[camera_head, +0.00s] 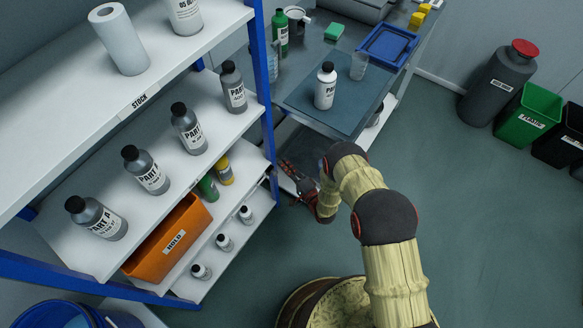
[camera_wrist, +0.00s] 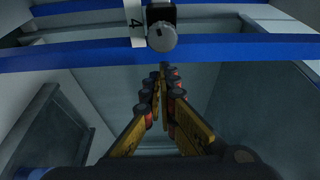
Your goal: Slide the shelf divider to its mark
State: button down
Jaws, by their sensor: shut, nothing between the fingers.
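My gripper (camera_head: 292,170) is beside the right end post of the shelf unit in the head view, below the worktop. In the wrist view my gripper (camera_wrist: 165,72) is shut and empty, its fingertips together just below a blue rail (camera_wrist: 80,55). A black block with a round grey knob (camera_wrist: 162,36) sits at that rail, ahead of the fingertips and seemingly apart from them. A white strip marked 4 (camera_wrist: 136,22) is just left of the knob. I cannot clearly make out which part is the shelf divider, nor its mark.
The shelf unit (camera_head: 140,102) holds several bottles and an orange HOLD bin (camera_head: 168,240). A worktop (camera_head: 300,98) with a white bottle (camera_head: 325,86) and a blue tray (camera_head: 388,47) stands behind my gripper. The floor at right is open, with bins (camera_head: 528,117) along the wall.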

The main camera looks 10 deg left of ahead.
aim_at(270, 170)
jog(key=shift+s+a+r, duration=0.15)
jog(key=shift+s+a, duration=0.25)
jog(key=shift+s, duration=0.4)
jog(key=s+a, duration=0.1)
jog(key=s, duration=0.1)
jog(key=s+a, duration=0.1)
jog(key=s, duration=0.2)
jog(key=s+a, duration=0.1)
jog(key=s, duration=0.1)
jog(key=shift+s+p, duration=0.2)
jog(key=shift+p, duration=0.1)
